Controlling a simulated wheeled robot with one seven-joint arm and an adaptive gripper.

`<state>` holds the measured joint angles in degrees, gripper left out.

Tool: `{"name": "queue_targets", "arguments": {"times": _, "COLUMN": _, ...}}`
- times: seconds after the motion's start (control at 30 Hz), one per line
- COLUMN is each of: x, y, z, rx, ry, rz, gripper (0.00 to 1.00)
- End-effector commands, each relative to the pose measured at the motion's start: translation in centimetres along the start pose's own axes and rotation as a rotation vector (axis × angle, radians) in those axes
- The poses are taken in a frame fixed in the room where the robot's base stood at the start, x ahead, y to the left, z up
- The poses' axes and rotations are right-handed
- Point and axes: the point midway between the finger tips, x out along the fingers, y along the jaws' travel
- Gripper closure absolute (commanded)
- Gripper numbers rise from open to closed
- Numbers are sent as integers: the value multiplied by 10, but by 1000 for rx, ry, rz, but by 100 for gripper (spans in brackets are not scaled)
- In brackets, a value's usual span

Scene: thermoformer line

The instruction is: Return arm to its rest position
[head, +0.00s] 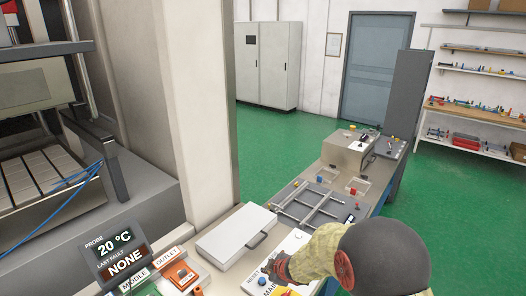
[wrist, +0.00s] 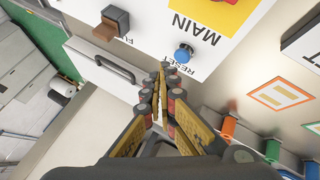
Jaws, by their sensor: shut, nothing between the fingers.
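My gripper (wrist: 164,72) is shut and empty in the wrist view. Its fingertips lie just below the blue RESET button (wrist: 184,53) in the picture; I cannot tell whether they touch it. In the head view my gripper (head: 272,268) is at the lower middle, over the white control panel (head: 255,283). My arm, in a patterned sleeve, reaches in from the lower right and hides part of the panel.
A grey-white case (head: 236,233) with a handle lies left of the gripper. A display (head: 118,252) reads 20 °C and NONE. A metal frame (head: 312,203) and a grey box (head: 350,150) stand farther along the bench. Green floor (head: 275,135) is open behind.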

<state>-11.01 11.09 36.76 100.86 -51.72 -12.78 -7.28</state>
Motion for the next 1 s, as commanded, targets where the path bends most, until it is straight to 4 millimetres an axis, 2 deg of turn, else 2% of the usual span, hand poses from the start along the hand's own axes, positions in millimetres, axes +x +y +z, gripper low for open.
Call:
{"name": "queue_targets", "arguments": {"times": 0.03, "x": -1, "y": -10, "z": 21, "rx": 41, "ry": -64, "rz": -15, "gripper": 100}}
{"name": "queue_targets", "arguments": {"times": 0.1, "x": -10, "y": -22, "z": 49, "rx": 112, "ry": -165, "rz": -29, "gripper": 100}}
{"name": "queue_targets", "arguments": {"times": 0.17, "x": -27, "y": -26, "z": 69, "rx": 180, "ry": -249, "rz": -31, "gripper": 100}}
{"name": "queue_targets", "arguments": {"times": 0.27, "x": -65, "y": -31, "z": 96, "rx": 305, "ry": -373, "rz": -21, "gripper": 100}}
{"name": "queue_targets", "arguments": {"times": 0.4, "x": -132, "y": -45, "z": 124, "rx": 506, "ry": -515, "rz": -2, "gripper": 100}}
{"name": "queue_targets", "arguments": {"times": 0.53, "x": -197, "y": -69, "z": 140, "rx": 694, "ry": -599, "rz": 4, "gripper": 100}}
{"name": "queue_targets", "arguments": {"times": 0.7, "x": -268, "y": -110, "z": 145, "rx": 911, "ry": -628, "rz": -1, "gripper": 100}}
{"name": "queue_targets", "arguments": {"times": 0.9, "x": -325, "y": -156, "z": 142, "rx": 1096, "ry": -558, "rz": 2, "gripper": 100}}
{"name": "queue_targets", "arguments": {"times": 1.0, "x": -343, "y": -169, "z": 139, "rx": 1151, "ry": -482, "rz": 31, "gripper": 100}}
